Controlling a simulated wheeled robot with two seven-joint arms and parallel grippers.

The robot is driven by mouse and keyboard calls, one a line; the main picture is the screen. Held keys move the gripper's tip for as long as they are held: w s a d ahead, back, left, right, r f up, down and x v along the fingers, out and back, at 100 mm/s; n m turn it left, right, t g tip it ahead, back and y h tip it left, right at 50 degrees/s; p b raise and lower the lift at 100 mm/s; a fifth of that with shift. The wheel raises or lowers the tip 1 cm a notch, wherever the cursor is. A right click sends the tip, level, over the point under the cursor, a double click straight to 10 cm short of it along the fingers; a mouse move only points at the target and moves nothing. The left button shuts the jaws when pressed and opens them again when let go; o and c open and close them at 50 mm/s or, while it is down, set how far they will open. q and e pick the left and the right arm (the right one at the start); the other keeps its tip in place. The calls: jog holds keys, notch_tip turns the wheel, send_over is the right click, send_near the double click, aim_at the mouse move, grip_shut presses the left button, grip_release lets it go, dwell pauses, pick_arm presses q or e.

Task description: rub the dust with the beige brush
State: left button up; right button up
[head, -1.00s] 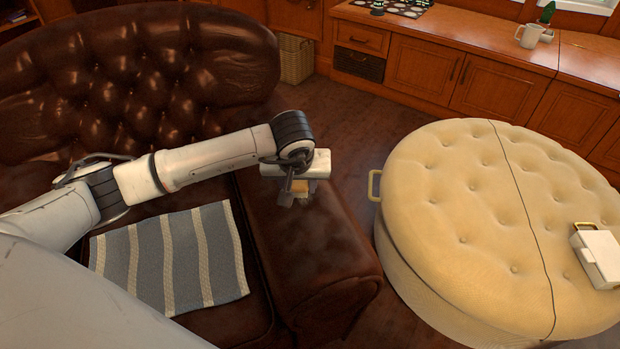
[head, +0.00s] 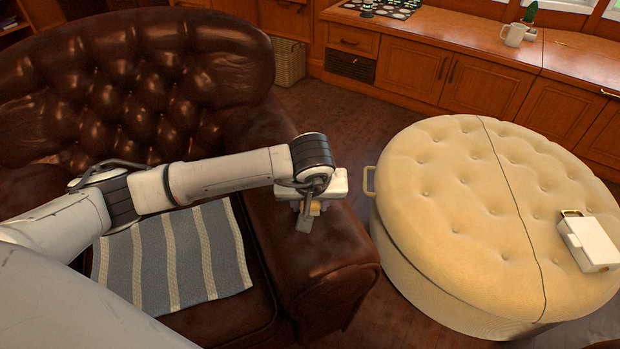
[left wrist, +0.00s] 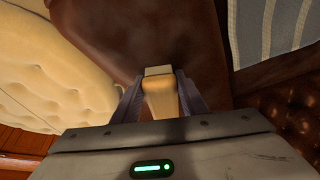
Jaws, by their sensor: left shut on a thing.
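The beige brush (left wrist: 160,98) is between the fingers of my left gripper (left wrist: 157,100), which is shut on it. In the head view the brush (head: 315,208) shows only as a small tan piece below my left gripper (head: 308,215). The gripper is over the brown leather armrest (head: 325,265) of the sofa. The brush's far end is at or just above the leather; I cannot tell whether it touches. Faint dull greyish haze, apparently the dust, shows on the armrest top (left wrist: 195,45). My right gripper is out of view.
A grey striped cloth (head: 185,265) lies on the sofa seat. A round cream tufted ottoman (head: 450,200) stands right of the armrest, with a white box (head: 592,243) on it. A wicker basket (head: 288,62) and wooden cabinets (head: 410,65) stand behind.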

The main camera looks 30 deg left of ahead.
pick_arm(q)
notch_tip(320, 180, up, 3)
jog(key=shift+w+a+f, duration=0.1)
jog(key=shift+f, duration=0.05)
jog(key=shift+r+p, duration=0.6)
jog(key=shift+p, duration=0.2)
notch_tip(320, 180, up, 3)
jog(key=shift+p, duration=1)
jog(key=shift+r+p, duration=0.35)
jog(key=shift+r, duration=0.25)
